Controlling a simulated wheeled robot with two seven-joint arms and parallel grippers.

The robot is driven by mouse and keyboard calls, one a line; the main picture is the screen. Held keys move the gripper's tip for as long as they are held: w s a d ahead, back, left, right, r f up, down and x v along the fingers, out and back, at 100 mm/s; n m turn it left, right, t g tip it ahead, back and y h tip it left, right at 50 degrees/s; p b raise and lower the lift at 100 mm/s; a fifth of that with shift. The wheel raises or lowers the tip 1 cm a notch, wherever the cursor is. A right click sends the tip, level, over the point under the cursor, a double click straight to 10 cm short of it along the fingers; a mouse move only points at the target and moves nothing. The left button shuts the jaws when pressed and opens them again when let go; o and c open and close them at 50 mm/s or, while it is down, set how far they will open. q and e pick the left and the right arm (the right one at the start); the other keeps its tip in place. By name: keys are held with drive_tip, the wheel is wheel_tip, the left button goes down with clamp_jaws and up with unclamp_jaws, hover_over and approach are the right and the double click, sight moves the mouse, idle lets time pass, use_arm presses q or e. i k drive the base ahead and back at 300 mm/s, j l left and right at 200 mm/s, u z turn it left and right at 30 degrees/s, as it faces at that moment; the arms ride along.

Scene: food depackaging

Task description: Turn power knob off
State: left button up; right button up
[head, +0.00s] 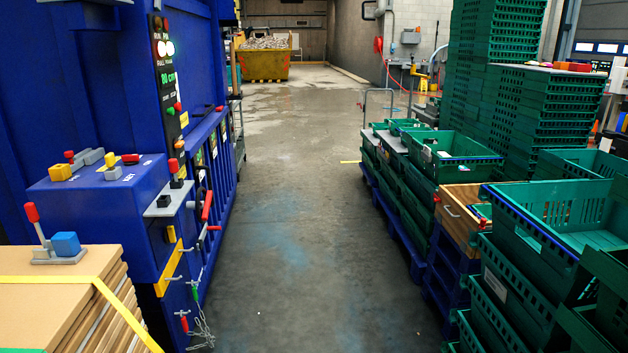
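A blue machine (115,120) fills the left side of the head view. Its narrow control panel (168,75) has red and white round parts near the top, a green lit display (167,80), and a small red part (178,107) and green part below it. A small dark knob-like part (157,22) sits at the top of the panel. Labels are too small to read, so I cannot tell which part is the power knob or how it is turned. Neither of my grippers is in view.
Red-handled levers (177,172) stick out from the machine's front. A stack of cardboard (60,300) with a yellow strap stands at front left. Green crates (450,160) line the right side. The concrete floor (290,220) between is clear, up to a yellow skip (263,66).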

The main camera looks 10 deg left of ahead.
sight(128, 160)
drive_tip(key=i+j+u, duration=0.15)
drive_tip(key=i+u, duration=0.75)
drive_tip(key=i+l+u, duration=0.2)
drive_tip(key=i+u, duration=0.65)
drive_tip(key=k+l, duration=0.05)
drive_tip(key=k, duration=0.05)
